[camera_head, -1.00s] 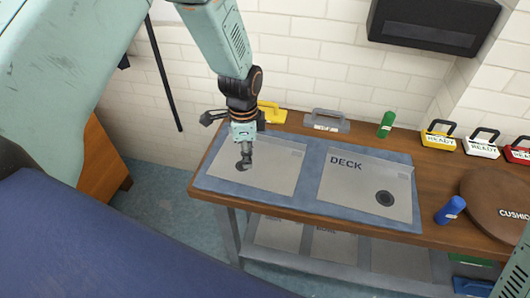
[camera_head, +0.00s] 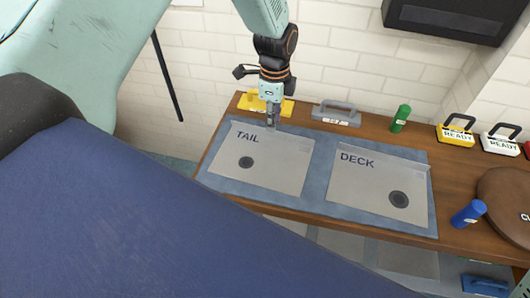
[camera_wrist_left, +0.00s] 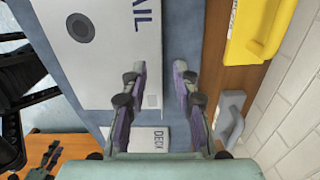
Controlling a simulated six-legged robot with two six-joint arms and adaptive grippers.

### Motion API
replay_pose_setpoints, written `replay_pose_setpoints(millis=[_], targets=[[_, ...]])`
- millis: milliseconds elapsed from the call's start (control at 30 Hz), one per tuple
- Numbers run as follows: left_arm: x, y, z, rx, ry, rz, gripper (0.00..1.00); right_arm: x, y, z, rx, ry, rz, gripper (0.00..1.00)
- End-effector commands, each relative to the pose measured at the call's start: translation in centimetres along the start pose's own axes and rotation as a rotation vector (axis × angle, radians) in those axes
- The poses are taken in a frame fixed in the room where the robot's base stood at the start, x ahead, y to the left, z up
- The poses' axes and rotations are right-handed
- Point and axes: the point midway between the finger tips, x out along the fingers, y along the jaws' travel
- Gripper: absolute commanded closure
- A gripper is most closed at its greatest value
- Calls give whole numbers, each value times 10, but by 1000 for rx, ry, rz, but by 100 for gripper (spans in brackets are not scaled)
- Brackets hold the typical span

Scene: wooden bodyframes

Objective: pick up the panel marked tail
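The panel marked TAIL (camera_head: 265,162) is a flat grey sheet with a dark round spot, lying on the left of a blue mat (camera_head: 322,190). My left gripper (camera_head: 271,122) points down at its back edge, right of the word TAIL. In the left wrist view the gripper (camera_wrist_left: 158,72) is open and empty, its two fingers apart. There the TAIL panel (camera_wrist_left: 110,60) lies below and left, with only part of its word visible. One finger overlaps its edge; I cannot tell if it touches.
The DECK panel (camera_head: 382,182) lies to the right on the mat. Behind are a yellow handled tool (camera_head: 272,105), a grey one (camera_head: 336,115) and a green cylinder (camera_head: 400,118). A blue cylinder (camera_head: 468,213) and brown cushion (camera_head: 508,200) are right. A brick wall (camera_head: 330,60) stands behind.

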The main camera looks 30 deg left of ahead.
Motion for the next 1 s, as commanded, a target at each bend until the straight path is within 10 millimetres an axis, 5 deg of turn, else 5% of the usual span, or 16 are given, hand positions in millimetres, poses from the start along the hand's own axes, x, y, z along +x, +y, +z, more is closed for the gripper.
replay_pose_setpoints(millis=[233,567,900,1000], targets=[[35,0,2,1,0,3,71,2,0,0,-1,1,0,60],[40,-4,2,3,0,0,72,2,0,0,-1,0,0,60],[39,-4,2,3,0,1,100,2,0,0,-1,1,0,60],[39,-4,2,3,0,1,100,2,0,0,-1,1,0,60]])
